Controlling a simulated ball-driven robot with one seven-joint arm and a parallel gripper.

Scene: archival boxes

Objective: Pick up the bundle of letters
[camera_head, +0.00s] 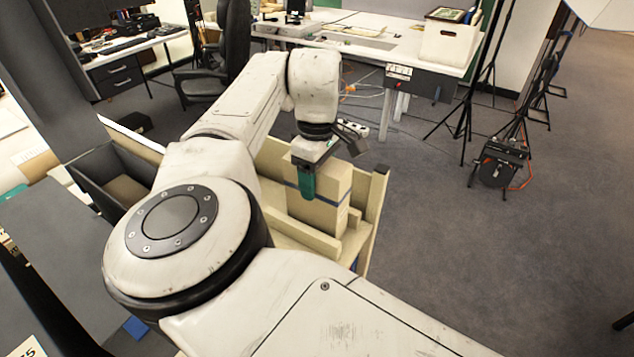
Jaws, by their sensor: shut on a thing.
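The bundle of letters (329,207) is a cream block with a dark blue band around it. It stands upright at the right end of a pale wooden cart or trough (375,217). My gripper (318,166) is above its top edge, pointing down. One green finger lies against the near face of the bundle; the other finger is hidden behind it. My gripper is shut on the bundle. I cannot tell whether the bundle's bottom still touches the wood.
A dark grey open box (105,168) is left of my arm. Wooden walls and a front rail surround the bundle closely. Behind are a white desk (400,45) with a cream bin (449,44) and an office chair (225,50).

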